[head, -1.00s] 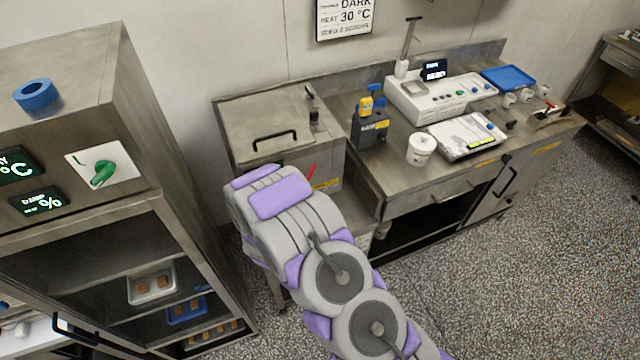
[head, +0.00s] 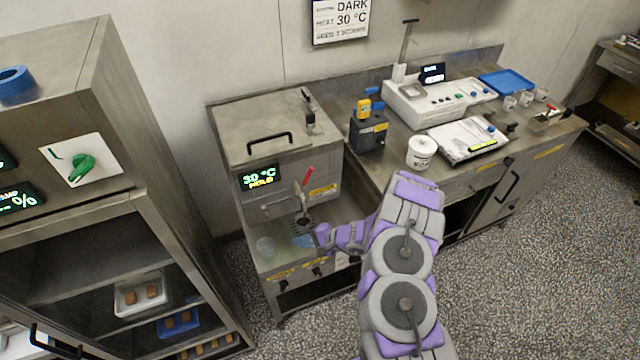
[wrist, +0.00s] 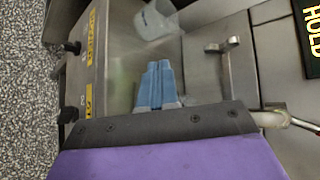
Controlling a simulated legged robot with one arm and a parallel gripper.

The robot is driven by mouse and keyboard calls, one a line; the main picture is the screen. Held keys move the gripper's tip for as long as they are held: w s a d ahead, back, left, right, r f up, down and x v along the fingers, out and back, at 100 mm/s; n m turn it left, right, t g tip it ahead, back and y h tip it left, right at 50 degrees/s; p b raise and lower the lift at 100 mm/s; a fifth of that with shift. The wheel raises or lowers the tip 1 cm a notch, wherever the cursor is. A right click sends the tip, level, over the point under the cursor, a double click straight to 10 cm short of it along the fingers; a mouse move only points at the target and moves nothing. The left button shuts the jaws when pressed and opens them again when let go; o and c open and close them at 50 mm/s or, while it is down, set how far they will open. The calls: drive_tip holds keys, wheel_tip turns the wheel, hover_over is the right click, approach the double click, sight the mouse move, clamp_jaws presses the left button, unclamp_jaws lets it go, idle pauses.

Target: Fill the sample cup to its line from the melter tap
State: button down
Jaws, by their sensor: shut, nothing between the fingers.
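The translucent sample cup (head: 265,247) stands on the steel shelf below the front of the melter, towards its left end. It also shows in the wrist view (wrist: 156,20), just beyond my fingertips and apart from them. The melter (head: 290,145) is a steel box with a lit display reading 30 °C HOLD. Its tap (head: 303,205) has a red lever (head: 307,177) on the front. My gripper (head: 302,241) is low over the shelf, right of the cup and below the tap. In the wrist view its blue fingers (wrist: 157,84) are together, empty. The cup's line cannot be made out.
A cabinet (head: 165,220) with trays stands at the left. The counter at the right holds a white tub (head: 421,153), a white control unit (head: 425,100), a scale-like device (head: 467,139) and a blue tray (head: 507,79). Small knobs line the shelf's front edge.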

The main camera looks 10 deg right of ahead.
drive_tip(key=w+d+r+m+t+y+b, duration=0.1)
drive_tip(key=w+d+r+m+t+y, duration=0.15)
drive_tip(key=d+r+t, duration=0.5)
drive_tip(key=w+d+r+m+t+y+b, duration=0.1)
drive_tip(key=w+d+r+t, duration=0.2)
drive_tip(key=d, duration=0.8)
drive_tip(key=g+b, duration=0.1)
drive_tip(key=b, duration=0.2)
approach(306, 180)
drive_tip(key=shift+w+a+r, duration=1.2)
drive_tip(key=shift+w+a, duration=0.2)
drive_tip(key=shift+w, duration=1.45)
drive_tip(key=shift+h, duration=0.25)
